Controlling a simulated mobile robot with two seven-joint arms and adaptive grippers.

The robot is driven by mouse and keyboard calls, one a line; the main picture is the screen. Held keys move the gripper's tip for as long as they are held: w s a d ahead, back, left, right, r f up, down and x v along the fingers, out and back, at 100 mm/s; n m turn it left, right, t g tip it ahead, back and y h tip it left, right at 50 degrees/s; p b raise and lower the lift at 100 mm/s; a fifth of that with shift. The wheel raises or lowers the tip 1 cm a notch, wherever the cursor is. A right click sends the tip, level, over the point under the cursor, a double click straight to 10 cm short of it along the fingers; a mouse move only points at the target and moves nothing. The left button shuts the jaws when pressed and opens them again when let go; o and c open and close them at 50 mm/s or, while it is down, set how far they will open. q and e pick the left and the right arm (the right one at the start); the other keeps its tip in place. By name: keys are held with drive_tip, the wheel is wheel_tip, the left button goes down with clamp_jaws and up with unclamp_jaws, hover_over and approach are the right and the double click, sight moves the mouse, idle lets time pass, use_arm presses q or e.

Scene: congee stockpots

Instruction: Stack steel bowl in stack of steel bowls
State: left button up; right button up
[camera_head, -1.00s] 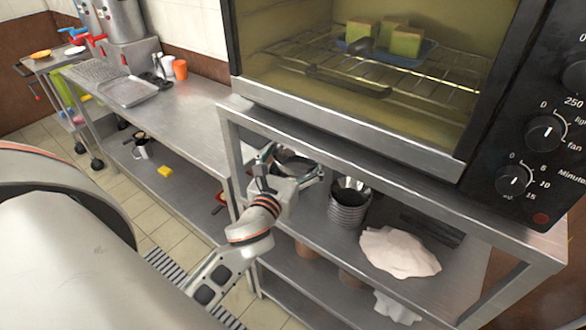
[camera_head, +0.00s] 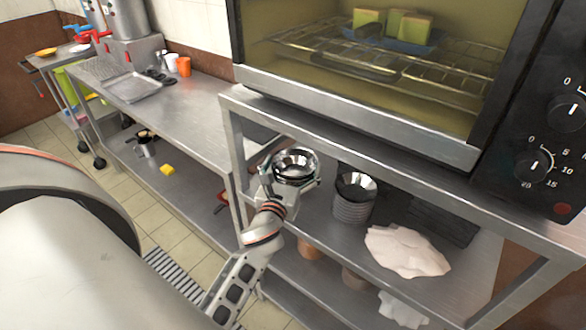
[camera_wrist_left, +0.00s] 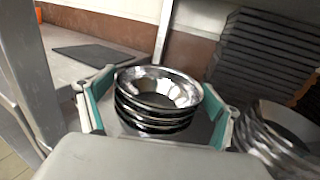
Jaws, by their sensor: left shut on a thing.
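My left gripper (camera_head: 292,178) is shut on a steel bowl (camera_head: 297,162), its mouth facing up. In the left wrist view the held steel bowl (camera_wrist_left: 160,88) sits between the two teal-padded fingers; several rim-like bands show below its lip, and I cannot tell whether it is one bowl or several nested. The stack of steel bowls (camera_head: 351,208) stands upright on the rack's shelf, just right of the held bowl and apart from it. The stack (camera_wrist_left: 283,135) also shows at the right edge of the wrist view, partly cut off. My right gripper is not in view.
The oven (camera_head: 365,110) stands on the rack's top (camera_head: 420,192), close above the held bowl. A crumpled pale cloth (camera_head: 405,250) and a dark slatted item (camera_head: 440,224) lie right of the stack. A steel table (camera_head: 190,115) is at left.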

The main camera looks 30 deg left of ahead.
use_arm(q)
drive_tip(key=shift+f, duration=0.1)
drive_tip(key=shift+s+f+b, duration=0.15)
drive_tip(key=shift+f+b, duration=0.3)
drive_tip(key=shift+f, duration=0.25)
drive_tip(key=o, duration=1)
drive_tip(key=shift+f, duration=0.1)
drive_tip(key=shift+o, duration=0.2)
drive_tip(key=shift+r, duration=0.2)
